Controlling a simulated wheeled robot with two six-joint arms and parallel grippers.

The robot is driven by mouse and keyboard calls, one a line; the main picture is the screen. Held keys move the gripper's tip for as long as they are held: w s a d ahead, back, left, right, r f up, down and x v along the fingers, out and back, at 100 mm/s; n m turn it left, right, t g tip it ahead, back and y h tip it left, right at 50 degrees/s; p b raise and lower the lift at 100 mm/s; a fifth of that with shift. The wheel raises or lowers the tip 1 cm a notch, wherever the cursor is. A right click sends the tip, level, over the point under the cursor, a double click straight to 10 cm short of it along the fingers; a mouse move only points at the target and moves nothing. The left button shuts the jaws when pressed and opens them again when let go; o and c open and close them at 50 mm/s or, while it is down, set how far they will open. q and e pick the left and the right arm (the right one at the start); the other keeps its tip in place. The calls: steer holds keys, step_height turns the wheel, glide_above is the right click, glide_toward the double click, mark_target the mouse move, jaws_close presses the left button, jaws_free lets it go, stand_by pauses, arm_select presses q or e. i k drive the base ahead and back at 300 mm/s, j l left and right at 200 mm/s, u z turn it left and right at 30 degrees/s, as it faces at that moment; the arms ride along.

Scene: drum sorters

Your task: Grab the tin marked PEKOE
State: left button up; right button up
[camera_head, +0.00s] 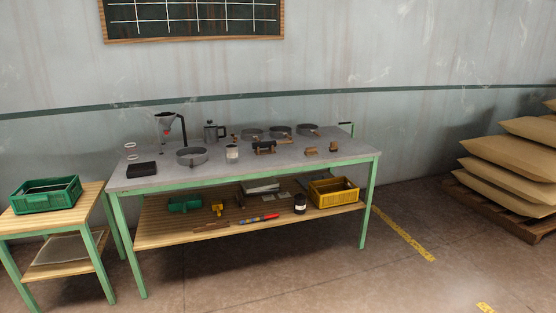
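No label reading PEKOE is legible at this distance. A small pale cylindrical container (232,153) stands upright on the grey top of the workbench (330,157), right of a wide round grey pan (192,157). A dark cylindrical container with a pale band (299,203) stands on the wooden lower shelf. I cannot tell whether either one is the PEKOE tin. Neither of my grippers is in view.
A green crate (44,201) sits on a small side table at the left. A yellow crate (334,199) is on the lower shelf. A funnel stand (183,128) and metal press pot (210,132) rise from the bench. Sacks (510,167) lie stacked right. The foreground floor is clear.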

mark_target(231, 149)
steer(key=i, duration=1.8)
